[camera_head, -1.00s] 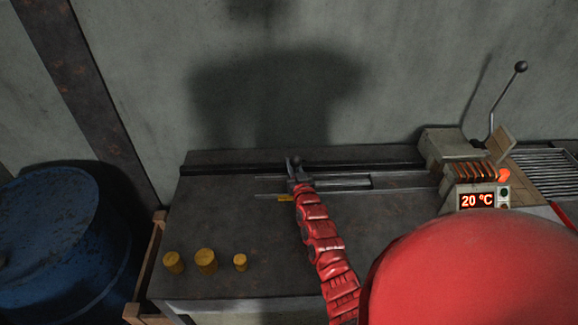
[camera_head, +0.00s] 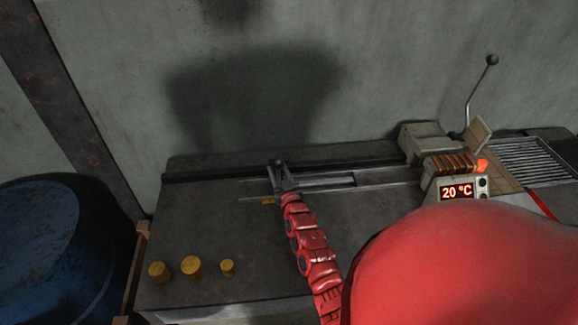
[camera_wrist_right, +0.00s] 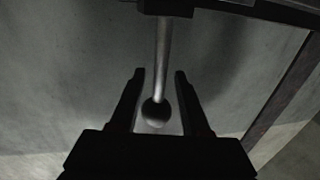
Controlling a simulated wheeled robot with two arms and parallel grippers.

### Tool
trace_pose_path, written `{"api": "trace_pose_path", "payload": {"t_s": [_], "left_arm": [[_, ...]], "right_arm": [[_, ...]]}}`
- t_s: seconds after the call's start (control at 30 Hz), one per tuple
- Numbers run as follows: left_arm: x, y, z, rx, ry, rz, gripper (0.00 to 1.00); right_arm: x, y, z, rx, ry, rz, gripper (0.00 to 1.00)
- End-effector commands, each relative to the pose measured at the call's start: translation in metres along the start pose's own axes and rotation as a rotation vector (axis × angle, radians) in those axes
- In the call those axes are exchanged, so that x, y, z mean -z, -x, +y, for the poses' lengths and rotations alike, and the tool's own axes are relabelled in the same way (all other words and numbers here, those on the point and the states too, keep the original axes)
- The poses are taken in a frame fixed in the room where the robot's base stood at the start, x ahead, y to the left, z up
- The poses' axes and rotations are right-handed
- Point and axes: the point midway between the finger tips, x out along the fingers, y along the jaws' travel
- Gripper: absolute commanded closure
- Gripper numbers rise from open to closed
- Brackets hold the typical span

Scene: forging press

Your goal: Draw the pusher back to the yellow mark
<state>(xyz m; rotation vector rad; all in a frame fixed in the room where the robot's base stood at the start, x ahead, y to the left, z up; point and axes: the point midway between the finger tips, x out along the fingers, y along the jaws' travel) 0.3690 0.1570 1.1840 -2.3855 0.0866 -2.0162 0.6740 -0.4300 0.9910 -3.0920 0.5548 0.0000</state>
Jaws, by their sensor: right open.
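The pusher's upright handle ends in a dark ball knob (camera_head: 278,163) at the left part of the slide rails (camera_head: 325,181) on the bench. The yellow mark (camera_head: 268,201) lies on the bench just in front of the handle, nearly level with it. My right gripper (camera_head: 283,180) is at the handle, its fingers apart. In the right wrist view the knob (camera_wrist_right: 156,113) and its rod show between the two open fingers (camera_wrist_right: 159,95), with visible gaps on both sides. The pusher's lower part is hidden by the gripper. My left gripper is not in view.
Several yellow cylinders (camera_head: 191,267) stand at the bench's front left. A heater with a 20 °C display (camera_head: 457,192) and a long lever (camera_head: 480,95) stand at the right. A blue drum (camera_head: 40,245) is left of the bench. The wall is close behind.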

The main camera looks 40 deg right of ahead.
Motion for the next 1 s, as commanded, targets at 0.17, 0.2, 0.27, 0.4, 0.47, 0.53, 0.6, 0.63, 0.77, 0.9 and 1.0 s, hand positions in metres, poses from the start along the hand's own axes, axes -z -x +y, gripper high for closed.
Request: {"api": "trace_pose_path", "payload": {"t_s": [0.17, 0.2, 0.27, 0.4, 0.47, 0.53, 0.6, 0.63, 0.77, 0.9, 1.0], "left_arm": [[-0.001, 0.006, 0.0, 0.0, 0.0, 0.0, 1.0], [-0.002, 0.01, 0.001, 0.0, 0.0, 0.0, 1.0], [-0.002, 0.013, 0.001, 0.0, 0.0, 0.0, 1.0], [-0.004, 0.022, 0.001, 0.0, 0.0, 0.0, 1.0], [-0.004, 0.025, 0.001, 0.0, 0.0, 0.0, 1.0], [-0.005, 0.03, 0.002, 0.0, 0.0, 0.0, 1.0], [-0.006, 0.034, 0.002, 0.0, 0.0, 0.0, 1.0], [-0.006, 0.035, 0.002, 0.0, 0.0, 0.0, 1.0], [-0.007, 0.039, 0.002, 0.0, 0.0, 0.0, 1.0], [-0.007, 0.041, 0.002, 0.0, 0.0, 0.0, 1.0], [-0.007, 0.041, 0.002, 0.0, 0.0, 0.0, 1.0]], "right_arm": [[-0.002, 0.034, 0.002, -0.004, -0.001, 0.001, 0.53], [-0.003, 0.041, 0.001, -0.001, -0.002, 0.001, 0.53], [-0.004, 0.053, 0.001, -0.001, -0.001, -0.001, 0.53], [-0.005, 0.08, 0.001, -0.001, 0.001, -0.002, 0.53], [-0.003, 0.091, 0.001, -0.002, 0.001, 0.002, 0.53], [-0.006, 0.105, 0.001, -0.001, 0.0, -0.005, 0.53], [-0.003, 0.116, 0.0, 0.0, 0.001, 0.0, 0.53], [-0.003, 0.12, 0.0, -0.001, 0.001, -0.001, 0.53], [-0.002, 0.136, 0.001, -0.001, 0.001, 0.0, 0.53], [0.0, 0.143, 0.0, 0.0, 0.0, 0.0, 0.53], [0.0, 0.144, 0.0, 0.0, 0.0, -0.001, 0.53]]}}
